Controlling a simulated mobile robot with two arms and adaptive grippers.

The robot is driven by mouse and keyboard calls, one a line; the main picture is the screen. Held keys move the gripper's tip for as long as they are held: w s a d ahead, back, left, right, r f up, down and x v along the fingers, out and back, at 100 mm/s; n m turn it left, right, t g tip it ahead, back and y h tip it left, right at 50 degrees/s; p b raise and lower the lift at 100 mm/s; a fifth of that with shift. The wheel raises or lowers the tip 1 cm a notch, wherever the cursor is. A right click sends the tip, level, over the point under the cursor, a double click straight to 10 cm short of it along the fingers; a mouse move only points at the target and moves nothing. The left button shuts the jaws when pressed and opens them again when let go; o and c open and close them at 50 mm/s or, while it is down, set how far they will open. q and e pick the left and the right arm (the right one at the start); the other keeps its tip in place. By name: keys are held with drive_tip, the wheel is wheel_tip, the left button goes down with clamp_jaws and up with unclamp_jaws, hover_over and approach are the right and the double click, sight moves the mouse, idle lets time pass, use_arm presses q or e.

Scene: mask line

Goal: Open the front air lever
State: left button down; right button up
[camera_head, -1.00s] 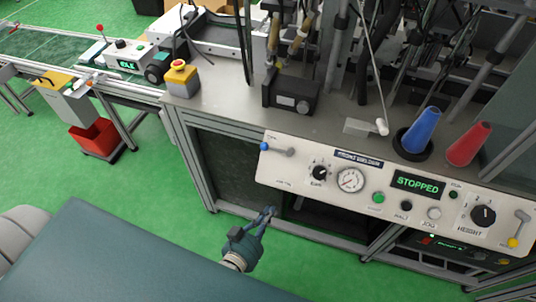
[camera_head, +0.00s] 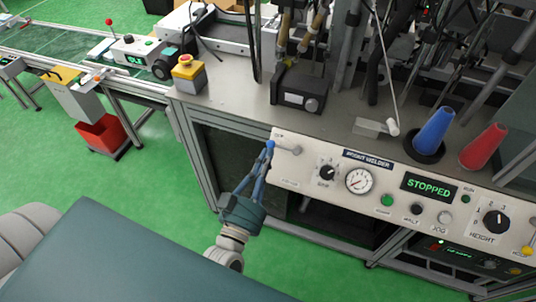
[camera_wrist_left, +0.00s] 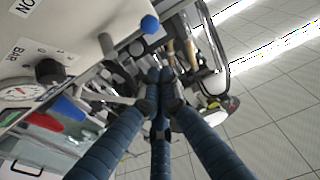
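The front air lever is a small grey lever (camera_head: 296,151) with a blue ball knob (camera_head: 270,144), at the left end of the white point welder panel (camera_head: 315,181). It points left, roughly level. In the left wrist view, the blue knob (camera_wrist_left: 150,24) shows at the top, on the grey lever. My left gripper (camera_head: 267,152) reaches up in front of the panel, its fingertips overlapping the knob's lower edge. In the left wrist view, the blue fingers (camera_wrist_left: 159,76) converge with nothing between them, and the knob is outside them. Contact cannot be told. My right gripper is out of view.
Blue (camera_head: 435,131) and red (camera_head: 483,147) cones stand above. An emergency-stop box (camera_head: 188,76) sits at the table's left corner.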

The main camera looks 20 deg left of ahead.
use_arm(q)
drive_tip(key=r+p, duration=0.1)
hover_over(286, 148)
drive_tip(key=a, duration=0.3)
drive_tip(key=shift+w+r, duration=0.2)
drive_tip(key=shift+w, duration=0.05)
drive_tip(key=f, duration=0.1)
drive_tip(key=s+f, duration=0.1)
drive_tip(key=shift+s+d+f, duration=0.1)
drive_tip(key=shift+s+f, duration=0.15)
drive_tip(key=shift+f, duration=0.05)
drive_tip(key=shift+s+f, duration=0.35)
drive_tip(key=shift+f, duration=0.05)
